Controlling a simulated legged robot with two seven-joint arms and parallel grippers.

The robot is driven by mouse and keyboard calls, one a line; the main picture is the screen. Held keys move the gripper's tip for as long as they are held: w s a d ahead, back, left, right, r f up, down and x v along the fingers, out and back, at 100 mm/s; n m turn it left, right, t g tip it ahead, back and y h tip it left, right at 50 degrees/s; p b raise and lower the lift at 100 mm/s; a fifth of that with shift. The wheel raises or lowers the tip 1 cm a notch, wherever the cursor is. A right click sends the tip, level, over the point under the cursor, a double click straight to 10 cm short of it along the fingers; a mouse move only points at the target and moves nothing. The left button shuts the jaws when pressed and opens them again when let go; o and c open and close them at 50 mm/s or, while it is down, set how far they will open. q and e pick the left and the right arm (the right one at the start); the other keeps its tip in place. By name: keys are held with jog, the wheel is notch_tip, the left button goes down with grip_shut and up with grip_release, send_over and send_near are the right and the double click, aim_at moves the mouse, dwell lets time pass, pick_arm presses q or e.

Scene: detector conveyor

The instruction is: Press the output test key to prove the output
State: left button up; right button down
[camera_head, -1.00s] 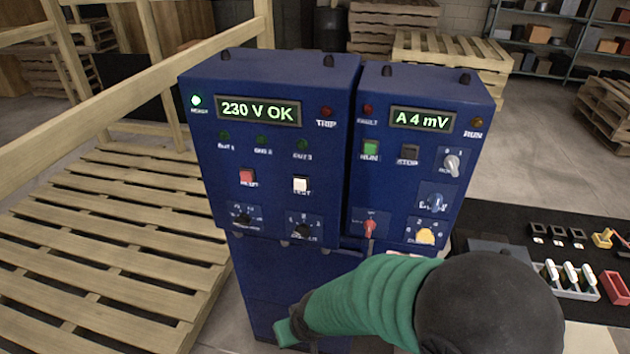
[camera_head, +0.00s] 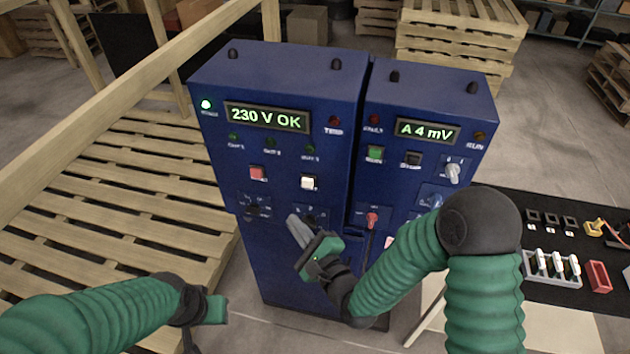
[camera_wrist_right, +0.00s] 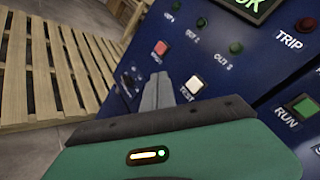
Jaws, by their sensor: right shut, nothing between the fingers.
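The white test key (camera_head: 308,182) sits on the front of the left blue cabinet (camera_head: 283,90), right of a red key (camera_head: 257,173). My right gripper (camera_head: 294,220) is shut and empty, its fingertips pointing at the panel below and slightly left of the test key. In the right wrist view the shut fingers (camera_wrist_right: 158,80) reach toward the panel, with the white test key (camera_wrist_right: 193,86) just right of them. I cannot tell whether they touch the panel. The cabinet's display (camera_head: 266,117) reads 230 V OK, with a lit lamp beside it. My left gripper (camera_head: 216,309) shows low at left; its jaw state is unclear.
The right blue cabinet (camera_head: 432,100) has a display reading A 4 mV, a green key (camera_head: 375,153) and several knobs. Wooden slats (camera_head: 120,190) and a rail lie at left. A black mat (camera_head: 560,230) with small parts is at right.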

jog(key=shift+w, duration=0.1)
send_near(302, 184)
jog(key=w+a, duration=0.4)
jog(key=shift+d+f, duration=0.15)
jog(key=shift+f, duration=0.2)
dwell(1.7)
jog(key=shift+w+d+r, duration=0.1)
jog(key=shift+w+d, duration=0.05)
jog(key=shift+w, duration=0.2)
jog(key=shift+w+d, duration=0.15)
jog(key=shift+w, duration=0.35)
dwell(0.6)
dwell(0.3)
jog(key=shift+s+a, duration=0.3)
jog(key=shift+s, duration=0.6)
